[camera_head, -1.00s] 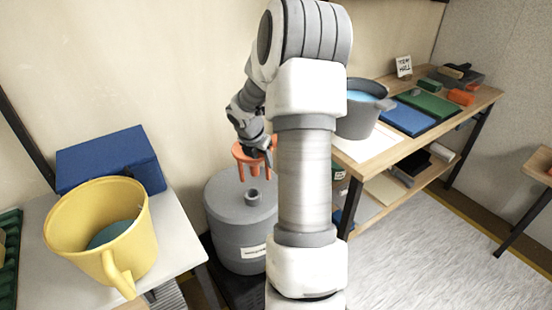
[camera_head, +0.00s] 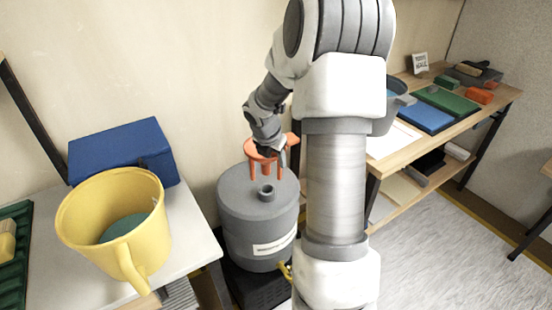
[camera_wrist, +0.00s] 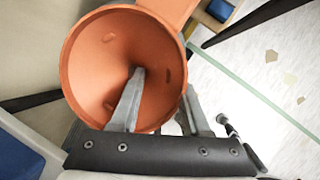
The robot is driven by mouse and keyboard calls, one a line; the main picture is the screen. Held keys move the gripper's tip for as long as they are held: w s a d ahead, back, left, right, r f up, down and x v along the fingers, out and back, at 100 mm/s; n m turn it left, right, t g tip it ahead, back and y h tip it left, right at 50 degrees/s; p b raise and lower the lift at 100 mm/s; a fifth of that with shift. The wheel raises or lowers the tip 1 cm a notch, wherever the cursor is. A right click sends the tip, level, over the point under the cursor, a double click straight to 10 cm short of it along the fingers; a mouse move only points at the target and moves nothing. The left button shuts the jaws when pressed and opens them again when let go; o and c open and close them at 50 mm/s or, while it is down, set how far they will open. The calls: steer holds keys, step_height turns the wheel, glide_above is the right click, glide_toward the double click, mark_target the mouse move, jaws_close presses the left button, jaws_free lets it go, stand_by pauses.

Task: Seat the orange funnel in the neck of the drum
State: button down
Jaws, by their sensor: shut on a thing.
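The orange funnel (camera_head: 257,153) is held in my gripper (camera_head: 273,148), above the grey drum (camera_head: 240,210). In the wrist view the funnel (camera_wrist: 110,62) shows its open bowl, with one finger of my gripper (camera_wrist: 160,100) inside it and the other outside, so the jaws are shut on its wall. Prongs hang below the funnel in the head view. The funnel appears apart from the neck. The drum is hidden in the wrist view.
A yellow bucket (camera_head: 150,245) and a blue box (camera_head: 120,150) stand on a pale table (camera_head: 195,238) at left. A workbench (camera_head: 385,162) at right carries a grey pot (camera_head: 388,112) and coloured slabs. My arm hides part of the middle.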

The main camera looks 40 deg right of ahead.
steer(key=shift+r+p, duration=0.1)
steer(key=shift+p, duration=0.3)
step_height(320, 180, down, 6)
steer(key=b, duration=0.4)
stand_by(0.5)
steer(key=shift+d+m+t+y, duration=0.1)
steer(key=shift+m+t+y, duration=0.35)
steer(key=shift+t, duration=0.65)
steer(key=shift+s+d+p, duration=0.1)
steer(key=shift+s+p, duration=0.25)
steer(key=shift+p, duration=0.2)
steer(key=shift+f+b, duration=1.65)
steer(key=shift+f, duration=0.35)
